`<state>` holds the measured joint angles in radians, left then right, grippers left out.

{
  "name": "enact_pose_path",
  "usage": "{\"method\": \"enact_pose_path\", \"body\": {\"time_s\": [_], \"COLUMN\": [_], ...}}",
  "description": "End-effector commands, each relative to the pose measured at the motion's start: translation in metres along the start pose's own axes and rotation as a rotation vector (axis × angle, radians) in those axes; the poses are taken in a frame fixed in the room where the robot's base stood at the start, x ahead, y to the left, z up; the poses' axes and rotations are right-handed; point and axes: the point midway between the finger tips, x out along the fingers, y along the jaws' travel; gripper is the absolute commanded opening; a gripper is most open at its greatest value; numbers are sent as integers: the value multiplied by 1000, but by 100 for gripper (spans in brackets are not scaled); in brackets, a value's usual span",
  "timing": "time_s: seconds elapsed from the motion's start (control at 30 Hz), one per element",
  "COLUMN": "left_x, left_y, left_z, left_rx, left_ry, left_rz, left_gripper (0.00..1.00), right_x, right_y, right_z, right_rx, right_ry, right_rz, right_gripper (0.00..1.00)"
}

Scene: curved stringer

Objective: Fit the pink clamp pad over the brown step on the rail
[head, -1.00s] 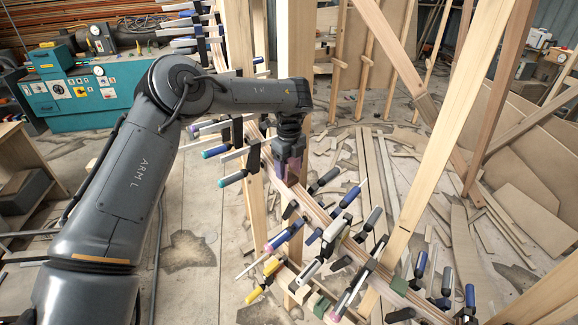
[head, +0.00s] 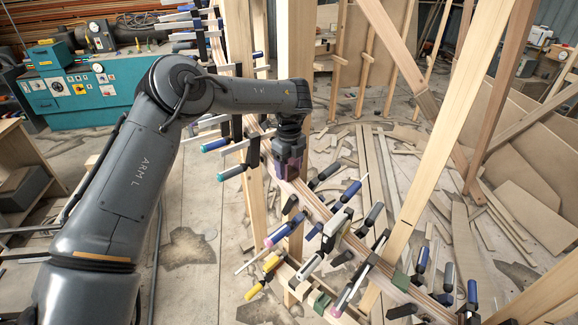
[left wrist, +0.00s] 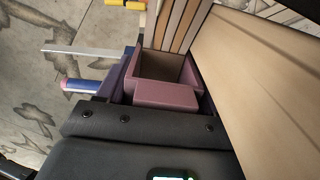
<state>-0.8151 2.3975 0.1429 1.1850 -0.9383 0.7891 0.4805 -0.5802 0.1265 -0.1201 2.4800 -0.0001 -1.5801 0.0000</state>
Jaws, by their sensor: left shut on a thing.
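The pink clamp pad (left wrist: 165,93) is a mauve, box-like piece with an open hollow, seen close up in the left wrist view. My left gripper (head: 287,165) is shut on the pad and points down at the rail (head: 312,203) in the head view. In the wrist view the rail's striped layers (left wrist: 178,27) lie just beyond the pad's hollow. A brown surface shows inside the hollow; I cannot tell if it is the brown step or the pad's inner wall. I cannot tell whether pad and rail touch. My right gripper is not in view.
Several clamps, such as one with a blue handle (head: 351,191) and one with a yellow handle (head: 254,292), crowd the rail on both sides. A tall wooden post (head: 446,120) stands right of the gripper. Offcuts litter the floor behind.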

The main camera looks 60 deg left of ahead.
Motion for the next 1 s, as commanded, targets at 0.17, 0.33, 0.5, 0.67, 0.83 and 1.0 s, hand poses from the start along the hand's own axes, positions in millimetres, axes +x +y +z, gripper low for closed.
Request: {"method": "enact_pose_path", "body": {"time_s": [0.17,0.33,0.5,0.67,0.83,1.0], "left_x": [6,10,10,10,10,5], "left_y": [0,0,0,0,0,0], "left_z": [0,0,0,0,0,0], "left_rx": [0,0,0,0,0,0], "left_ry": [0,0,0,0,0,0], "left_rz": [0,0,0,0,0,-1], "left_gripper": [42,42,80,96,96,96], "right_x": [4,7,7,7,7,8], "right_y": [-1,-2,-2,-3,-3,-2], "right_z": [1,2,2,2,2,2], "right_rx": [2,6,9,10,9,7], "right_ry": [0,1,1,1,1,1], "right_rz": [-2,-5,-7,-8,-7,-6], "right_gripper": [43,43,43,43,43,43]}}
